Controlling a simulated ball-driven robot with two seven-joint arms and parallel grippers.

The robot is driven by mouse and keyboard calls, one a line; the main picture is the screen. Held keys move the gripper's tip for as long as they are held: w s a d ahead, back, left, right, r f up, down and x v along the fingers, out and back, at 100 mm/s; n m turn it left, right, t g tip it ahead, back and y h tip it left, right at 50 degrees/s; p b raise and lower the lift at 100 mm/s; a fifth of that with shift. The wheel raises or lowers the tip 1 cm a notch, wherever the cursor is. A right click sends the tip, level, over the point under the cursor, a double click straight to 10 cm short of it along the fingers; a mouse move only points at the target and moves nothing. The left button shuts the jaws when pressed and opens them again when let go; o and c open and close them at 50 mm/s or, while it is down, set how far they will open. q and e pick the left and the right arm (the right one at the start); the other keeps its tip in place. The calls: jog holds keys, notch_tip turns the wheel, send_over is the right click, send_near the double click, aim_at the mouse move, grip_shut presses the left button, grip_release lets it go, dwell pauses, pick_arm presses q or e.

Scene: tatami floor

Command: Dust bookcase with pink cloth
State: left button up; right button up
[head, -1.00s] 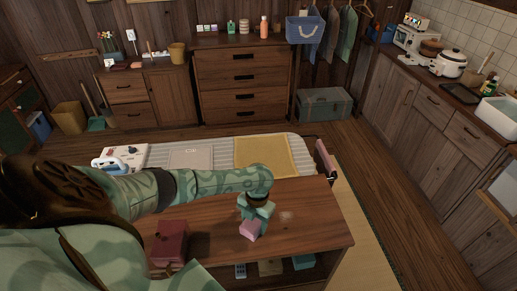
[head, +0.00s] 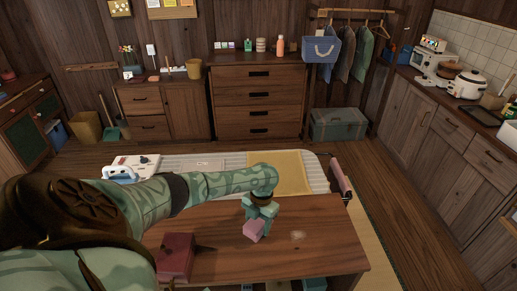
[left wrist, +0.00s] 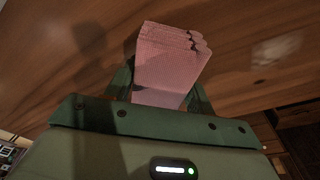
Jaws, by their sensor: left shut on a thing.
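The pink cloth (head: 254,230) is a folded pad in my left gripper (head: 259,215), at the top of a low brown wooden bookcase (head: 325,235). In the left wrist view the ribbed pink cloth (left wrist: 170,55) sticks out between the green fingers of my left gripper (left wrist: 160,92), which are shut on it. A pale dusty smudge (head: 297,236) lies on the bookcase top to the right of the cloth. I cannot tell whether the cloth touches the wood. My right gripper is not in view.
A dark red box (head: 174,262) stands on the bookcase top at the left. Behind the bookcase is an ironing-board-like pale surface with a yellow cloth (head: 280,173) and a white appliance (head: 132,166). The bookcase top's right part is clear.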

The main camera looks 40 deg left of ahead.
pick_arm(q)
jog(key=shift+w+a+b, duration=0.3)
jog(key=shift+w+a, duration=0.15)
jog(key=shift+a, duration=0.05)
jog(key=shift+w+a+f+b, duration=0.25)
jog(key=shift+w+a+b, duration=0.6)
jog(key=shift+b, duration=0.25)
jog(key=shift+w+a+r+b, duration=0.1)
jog(key=shift+a+r+b, duration=0.05)
jog(key=shift+a+b, duration=0.2)
jog(key=shift+r, duration=0.1)
jog(key=shift+w+r+p, duration=0.15)
jog(key=shift+r+p, duration=0.4)
jog(key=shift+p, duration=0.15)
notch_tip(320, 180, up, 5)
jog(key=p, duration=0.4)
jog(key=shift+f, duration=0.1)
